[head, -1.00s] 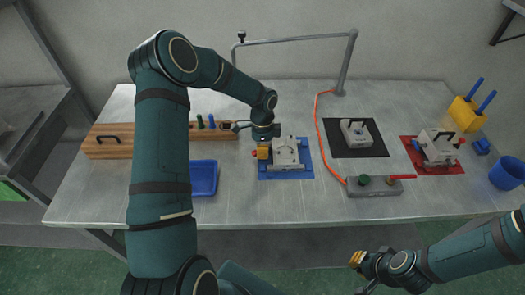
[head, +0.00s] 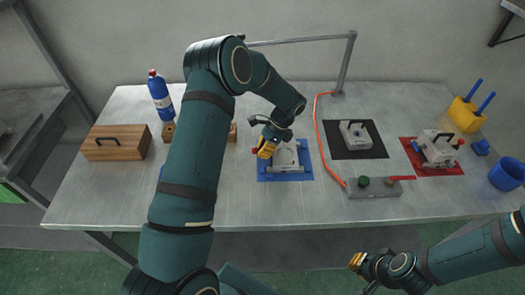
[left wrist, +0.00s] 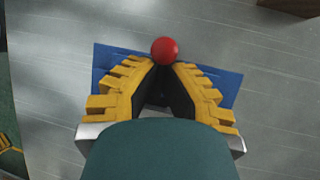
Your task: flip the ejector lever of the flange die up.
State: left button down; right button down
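A grey die (head: 286,158) sits on a blue mat (head: 296,173) at the middle of the bench; I cannot tell for sure that it is the flange die. A red ball knob (head: 254,150) shows at its left side. My left gripper (head: 262,151), with yellow fingers, is at that side, close by the knob. In the left wrist view the red knob (left wrist: 165,50) is at the tips of the converging fingers (left wrist: 163,70); whether they pinch it is unclear. The lever's shaft is hidden. My right gripper (head: 358,268) is in front of the bench, away from the dies.
Another die (head: 355,133) sits on a black mat and a third (head: 437,148) on a red mat. A grey control box (head: 374,188) with an orange hose stands nearby. A wooden box (head: 116,146) and blue bottle (head: 160,97) are left. The front middle bench is clear.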

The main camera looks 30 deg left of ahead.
dwell(0.4)
pick_arm(q)
jog(key=c, duration=1.1)
grip_release()
jog(key=shift+y, duration=0.3)
jog(key=v, duration=1.2)
jog(key=shift+w, duration=0.2)
